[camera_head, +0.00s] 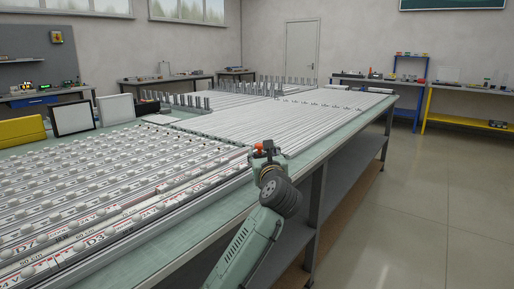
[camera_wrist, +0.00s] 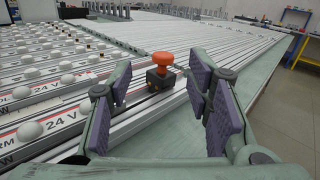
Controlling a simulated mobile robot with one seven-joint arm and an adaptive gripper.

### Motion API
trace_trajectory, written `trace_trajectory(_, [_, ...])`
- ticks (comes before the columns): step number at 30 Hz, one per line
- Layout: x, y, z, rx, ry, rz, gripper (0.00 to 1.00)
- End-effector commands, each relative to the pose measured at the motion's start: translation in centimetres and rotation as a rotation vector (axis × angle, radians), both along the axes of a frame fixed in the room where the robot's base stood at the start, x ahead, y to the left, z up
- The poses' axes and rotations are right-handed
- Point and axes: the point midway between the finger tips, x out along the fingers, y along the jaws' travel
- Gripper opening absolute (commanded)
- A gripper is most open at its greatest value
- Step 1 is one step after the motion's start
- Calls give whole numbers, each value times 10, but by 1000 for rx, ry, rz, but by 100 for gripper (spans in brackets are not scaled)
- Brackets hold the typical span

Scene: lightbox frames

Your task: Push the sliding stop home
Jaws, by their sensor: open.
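The sliding stop is a small black block with an orange-red mushroom knob (camera_wrist: 162,60). Its dark body (camera_wrist: 160,79) sits on an aluminium rail (camera_wrist: 135,118) near the table's right edge. In the wrist view my gripper (camera_wrist: 163,88) is open, with one purple-padded finger on each side of the stop in the picture. The stop appears ahead of the fingers, with visible space on both sides, and no contact shows. In the head view the orange knob (camera_head: 258,147) shows just past my gripper (camera_head: 269,160), which partly hides the block.
Parallel rails with white domes and printed labels (camera_head: 90,210) fill the table left of my gripper. Bare rails (camera_head: 300,115) stretch away behind. A green table border (camera_wrist: 235,100) runs along the right. Upright grey posts (camera_head: 290,82) stand farther back. The floor on the right is clear.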

Motion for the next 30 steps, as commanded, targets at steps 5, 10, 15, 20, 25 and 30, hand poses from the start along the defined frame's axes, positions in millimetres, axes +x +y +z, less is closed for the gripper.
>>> trace_trajectory(5, [13,-7,-13,87,48,9,46])
trace_trajectory(10, [41,-2,-12,85,48,9,46])
trace_trajectory(15, [74,3,-12,84,47,8,46])
trace_trajectory(20, [96,7,-12,83,45,8,46])
trace_trajectory(25, [109,9,-13,83,45,7,46])
trace_trajectory(30, [111,9,-13,82,43,7,46])
